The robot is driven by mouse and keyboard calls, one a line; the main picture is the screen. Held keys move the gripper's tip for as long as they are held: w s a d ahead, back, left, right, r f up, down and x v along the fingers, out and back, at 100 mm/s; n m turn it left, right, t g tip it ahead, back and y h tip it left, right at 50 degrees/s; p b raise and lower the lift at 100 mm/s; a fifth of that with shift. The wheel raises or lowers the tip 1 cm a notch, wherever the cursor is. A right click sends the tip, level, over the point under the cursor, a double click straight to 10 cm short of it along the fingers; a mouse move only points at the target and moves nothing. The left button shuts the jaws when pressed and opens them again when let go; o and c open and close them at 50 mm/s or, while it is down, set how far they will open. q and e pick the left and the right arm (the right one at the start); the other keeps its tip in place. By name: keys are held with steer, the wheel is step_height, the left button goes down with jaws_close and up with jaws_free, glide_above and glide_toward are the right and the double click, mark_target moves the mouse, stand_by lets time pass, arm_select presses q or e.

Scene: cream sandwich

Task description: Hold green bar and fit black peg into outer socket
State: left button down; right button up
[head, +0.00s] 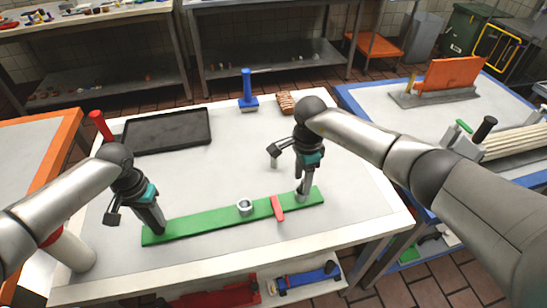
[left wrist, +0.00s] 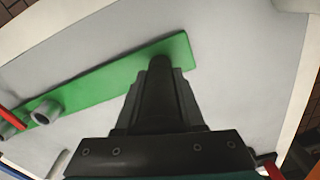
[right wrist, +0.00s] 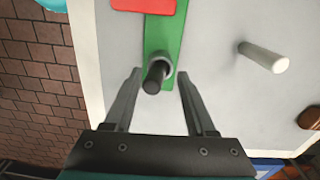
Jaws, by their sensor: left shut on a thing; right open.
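The green bar (head: 192,224) lies flat across the front of the white table. My left gripper (head: 158,228) is shut at the bar's left end; the left wrist view shows the fingers over that end of the green bar (left wrist: 100,82), their contact partly hidden. The black peg (right wrist: 153,78) stands in the grey outer socket (right wrist: 167,68) at the bar's right end; its depth is unclear. My right gripper (right wrist: 156,88) is open, with a finger on each side of the peg and apart from it. A grey middle socket (head: 245,207) sits on the bar.
A red piece (head: 277,208) lies across the bar between the sockets. A pale peg (head: 274,162) stands behind the bar. A black tray (head: 168,131), a blue-handled tool (head: 247,92) and a brown block (head: 286,102) are at the back. The table's middle is clear.

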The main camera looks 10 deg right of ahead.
arm_select(q)
steer(key=shift+s, duration=0.1)
arm_select(e)
step_height(320, 180, up, 7)
steer(key=shift+w+r, duration=0.1)
steer(key=shift+r, duration=0.05)
arm_select(q)
steer(key=shift+c, duration=1.8)
jaws_free()
steer(key=shift+a, duration=0.1)
steer(key=shift+r, duration=0.1)
arm_select(e)
steer(key=shift+r, duration=0.1)
arm_select(q)
step_height(320, 180, up, 9)
steer(key=p, duration=1)
arm_select(e)
step_height(320, 180, up, 10)
steer(key=shift+f, duration=0.25)
